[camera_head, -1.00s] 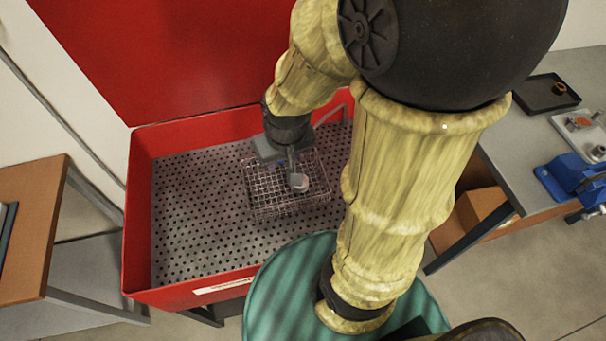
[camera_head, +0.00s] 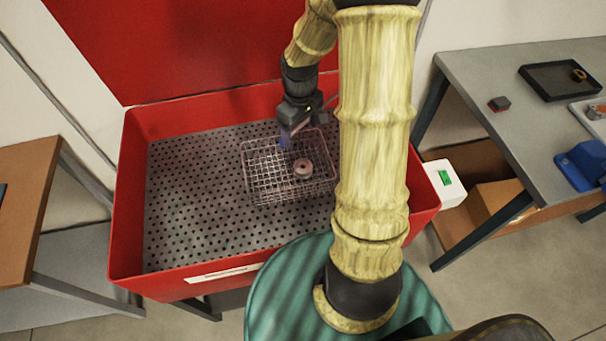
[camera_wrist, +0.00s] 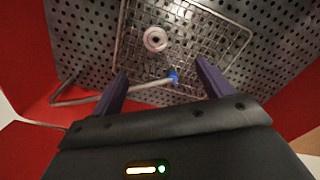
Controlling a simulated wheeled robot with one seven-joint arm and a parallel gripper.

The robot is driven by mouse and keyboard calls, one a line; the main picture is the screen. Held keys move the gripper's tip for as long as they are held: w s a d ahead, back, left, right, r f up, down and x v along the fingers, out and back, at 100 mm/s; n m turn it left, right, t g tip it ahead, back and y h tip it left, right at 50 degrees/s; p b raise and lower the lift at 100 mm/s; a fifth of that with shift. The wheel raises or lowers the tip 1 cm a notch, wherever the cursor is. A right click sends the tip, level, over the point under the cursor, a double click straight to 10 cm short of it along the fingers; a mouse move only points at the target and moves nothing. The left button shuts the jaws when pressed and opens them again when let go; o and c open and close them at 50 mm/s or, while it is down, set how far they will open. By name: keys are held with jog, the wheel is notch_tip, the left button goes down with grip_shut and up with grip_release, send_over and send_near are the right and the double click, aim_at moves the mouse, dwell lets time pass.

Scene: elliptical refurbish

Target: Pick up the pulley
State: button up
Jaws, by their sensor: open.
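The pulley (camera_head: 303,168) is a small round grey-pink piece with a centre hole. It sits in a wire basket (camera_head: 252,187) on the perforated floor of a red tub. In the wrist view the pulley (camera_wrist: 155,39) lies beyond the fingertips, a little left of the middle between them. My gripper (camera_head: 287,138) is above the back part of the basket, apart from the pulley. In the wrist view my gripper (camera_wrist: 160,75) has its two purple fingers spread wide with nothing held between them.
The red tub (camera_head: 130,215) has raised walls around the basket, and a red lid (camera_head: 200,45) stands behind. A pipe with a blue tip (camera_wrist: 172,76) crosses the wrist view near the fingers. A workbench (camera_head: 480,70) with a black tray stands right, a wooden table (camera_head: 25,200) left.

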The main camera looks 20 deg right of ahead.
jog(key=shift+w+d+f, duration=0.3)
jog(key=shift+d+f, duration=0.1)
jog(key=shift+f, duration=0.05)
send_over(303, 166)
jog(key=f, duration=1.2)
jog(key=shift+s+a, duration=0.15)
jog(key=shift+a, duration=0.05)
jog(key=shift+f, duration=0.15)
jog(key=shift+f, duration=0.1)
jog(key=shift+w+d+f+p, duration=0.1)
jog(key=shift+f+p, duration=0.1)
jog(key=shift+f, duration=1.05)
jog(key=shift+w+d+f+p, duration=0.1)
jog(key=shift+f+p, duration=0.1)
jog(key=shift+f, duration=1.05)
